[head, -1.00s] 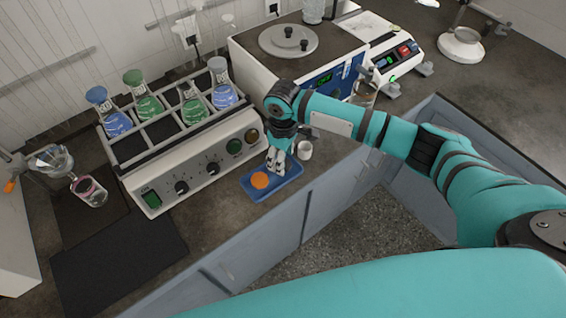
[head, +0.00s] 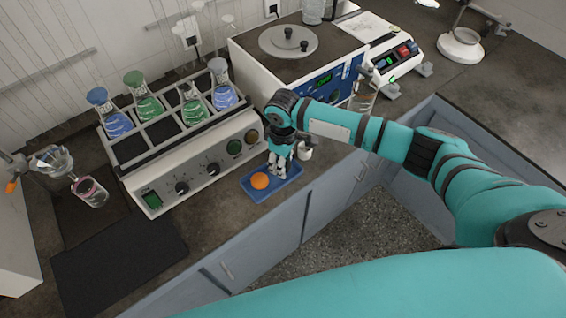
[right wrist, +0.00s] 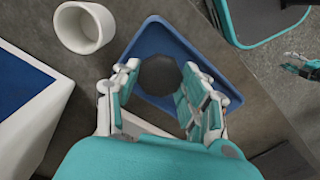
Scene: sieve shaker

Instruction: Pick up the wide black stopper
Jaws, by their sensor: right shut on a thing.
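The wide black stopper (right wrist: 159,75) shows as a dark round disc between the fingers of my right gripper (right wrist: 155,87) in the right wrist view. The gripper is shut on it, over the small blue tray (right wrist: 165,35). In the head view my right gripper (head: 278,173) points down at the tray (head: 262,194), and its fingers hide the stopper. I cannot tell whether the stopper touches the tray floor. A teal and black part at the right edge of the right wrist view looks like my left gripper (right wrist: 303,66); its finger state is unclear.
An orange round piece (head: 259,181) lies in the tray, left of the fingers. A white cup (head: 305,153) stands just beyond the tray. A shaker with several flasks (head: 180,180) is to the left, a blue-fronted machine (head: 318,85) behind. The bench edge is close in front.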

